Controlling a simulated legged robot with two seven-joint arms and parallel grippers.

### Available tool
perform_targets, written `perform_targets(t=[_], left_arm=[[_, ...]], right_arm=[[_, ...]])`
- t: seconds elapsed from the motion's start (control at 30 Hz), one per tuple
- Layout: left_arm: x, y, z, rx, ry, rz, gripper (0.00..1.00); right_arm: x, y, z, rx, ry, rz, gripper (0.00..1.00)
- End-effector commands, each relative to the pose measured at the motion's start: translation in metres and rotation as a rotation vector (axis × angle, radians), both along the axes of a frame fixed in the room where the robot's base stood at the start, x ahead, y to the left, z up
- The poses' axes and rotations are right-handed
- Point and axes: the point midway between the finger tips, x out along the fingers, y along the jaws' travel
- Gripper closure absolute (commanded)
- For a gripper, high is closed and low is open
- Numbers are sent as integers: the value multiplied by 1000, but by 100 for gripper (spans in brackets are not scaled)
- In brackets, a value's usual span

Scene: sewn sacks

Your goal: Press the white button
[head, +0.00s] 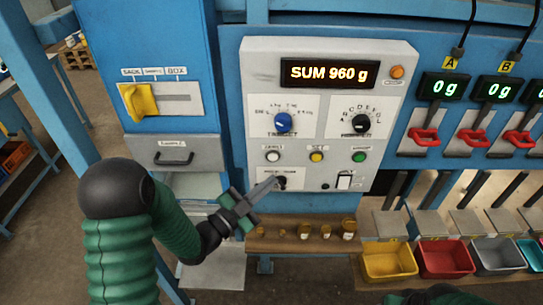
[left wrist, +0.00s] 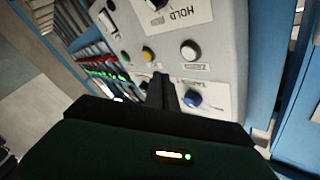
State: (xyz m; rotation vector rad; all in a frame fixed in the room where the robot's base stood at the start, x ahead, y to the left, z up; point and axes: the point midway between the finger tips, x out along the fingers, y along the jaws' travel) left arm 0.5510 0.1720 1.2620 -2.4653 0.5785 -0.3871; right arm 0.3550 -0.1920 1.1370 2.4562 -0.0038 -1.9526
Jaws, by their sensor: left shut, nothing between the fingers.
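The white button (head: 273,156) is a small round button at the left of a row on the grey panel, below the blue knob (head: 283,122). It also shows in the left wrist view (left wrist: 190,50), where the panel appears turned upside down. My left gripper (head: 274,183) is shut and empty. In the head view its tips overlap the black lower knob, just below the white button. In the left wrist view the fingers (left wrist: 162,92) point at the panel, beside the white button and apart from it in the picture. Contact with the panel cannot be told.
A yellow button (head: 316,156) and a green button (head: 358,157) share the row. A display (head: 328,73) reads SUM 960 g. A wooden ledge (head: 285,243) with small jars is below the panel. Red levers and coloured bins are on the right.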

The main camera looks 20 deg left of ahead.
Motion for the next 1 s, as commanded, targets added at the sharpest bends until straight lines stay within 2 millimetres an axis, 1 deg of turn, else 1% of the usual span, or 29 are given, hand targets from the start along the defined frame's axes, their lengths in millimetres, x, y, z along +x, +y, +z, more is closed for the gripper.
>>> perform_targets(t=[0.03,0.17,0.3,0.4,0.53,1.0], left_arm=[[7,2,2,1,-1,0,100],[25,8,2,0,-2,-1,100],[41,13,-2,-1,-1,-1,100],[49,15,-1,0,-1,-1,100],[53,17,-1,-1,0,0,100],[53,16,0,-1,0,0,100]], right_arm=[[0,0,3,0,0,0,38],[0,0,6,0,0,-1,38],[0,0,-1,0,0,-1,38],[0,0,-2,0,0,0,38],[0,0,-3,0,0,0,38],[0,0,-2,0,0,0,38]])
